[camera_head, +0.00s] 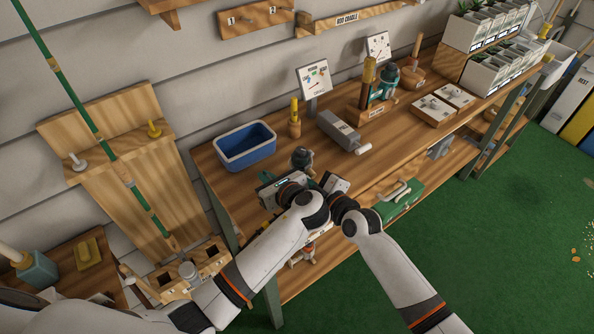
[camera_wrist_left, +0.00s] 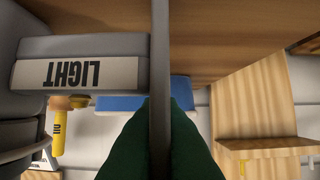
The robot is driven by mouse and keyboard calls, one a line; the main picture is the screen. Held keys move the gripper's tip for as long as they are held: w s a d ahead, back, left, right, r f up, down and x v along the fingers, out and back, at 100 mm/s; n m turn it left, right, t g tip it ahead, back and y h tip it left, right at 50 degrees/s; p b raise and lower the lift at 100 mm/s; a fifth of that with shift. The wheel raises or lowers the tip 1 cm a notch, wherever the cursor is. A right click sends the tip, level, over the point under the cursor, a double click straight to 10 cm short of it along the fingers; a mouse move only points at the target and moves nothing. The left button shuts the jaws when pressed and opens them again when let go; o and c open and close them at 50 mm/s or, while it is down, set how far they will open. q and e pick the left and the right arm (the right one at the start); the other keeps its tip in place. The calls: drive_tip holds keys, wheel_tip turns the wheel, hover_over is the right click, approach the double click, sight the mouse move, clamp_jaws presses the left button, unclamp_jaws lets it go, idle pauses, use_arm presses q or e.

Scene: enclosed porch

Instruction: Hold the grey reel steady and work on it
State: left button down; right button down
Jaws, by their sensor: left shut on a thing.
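My left gripper (camera_head: 279,188) is at the front edge of the workbench (camera_head: 232,186). In the left wrist view, its green fingers (camera_wrist_left: 158,135) are shut on a thin grey upright part (camera_wrist_left: 160,65), which I take to be part of the grey reel. The rest of the reel is hard to make out. A grey block labelled LIGHT (camera_wrist_left: 75,72) is close beside it and reads upside down. My right gripper (camera_head: 331,186) is close to the right of the left one; its fingers are mostly hidden. A dark rounded thing (camera_head: 302,158) stands just behind both grippers.
A blue bin (camera_head: 246,146) stands back left on the bench. A grey box (camera_head: 338,129), a yellow-handled tool (camera_head: 294,118) and a sign (camera_head: 314,77) stand behind. A wooden rod rack (camera_head: 110,160) is at the left.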

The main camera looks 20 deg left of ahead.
drive_tip(key=shift+w+r, duration=0.35)
drive_tip(key=shift+r, duration=0.5)
drive_tip(key=shift+w+d, duration=0.25)
drive_tip(key=shift+d, duration=0.05)
drive_tip(key=shift+w+d, duration=0.1)
drive_tip(key=shift+d, duration=0.1)
idle(0.3)
drive_tip(key=shift+w+d+f, duration=0.5)
drive_tip(key=shift+w+d, duration=0.1)
drive_tip(key=shift+w, duration=0.05)
idle(1.4)
drive_tip(key=shift+w+d+f, duration=0.1)
drive_tip(key=shift+w+f, duration=0.1)
drive_tip(key=shift+f, duration=0.2)
idle(0.6)
drive_tip(key=shift+w+f, duration=0.1)
drive_tip(key=shift+f, duration=0.05)
drive_tip(key=shift+d, duration=0.1)
drive_tip(key=shift+d+f, duration=0.1)
drive_tip(key=shift+f, duration=0.2)
